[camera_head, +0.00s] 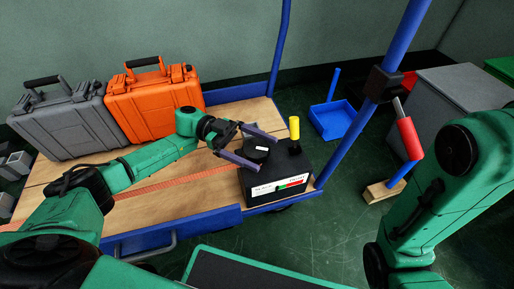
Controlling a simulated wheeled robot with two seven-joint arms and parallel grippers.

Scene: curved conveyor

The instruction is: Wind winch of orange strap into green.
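A black winch box (304,167) sits on the right end of the wooden cart deck. A yellow crank handle (294,128) stands upright on its top. Its front label (281,186) has a green and red band; I cannot make out a pointer. The orange strap (185,181) runs along the deck to the winch's left side. My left gripper (268,154) is open over the winch's left part, its two fingers apart around a dark round part on top. It is left of the yellow handle; I cannot tell whether it touches anything. My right gripper is out of view.
An orange case (160,107) and a grey case (65,125) stand at the deck's back left. Blue posts (345,140) rise at the cart's right end. A blue tray (334,121), a red-handled tool (408,138) and a grey box (460,95) are beyond.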

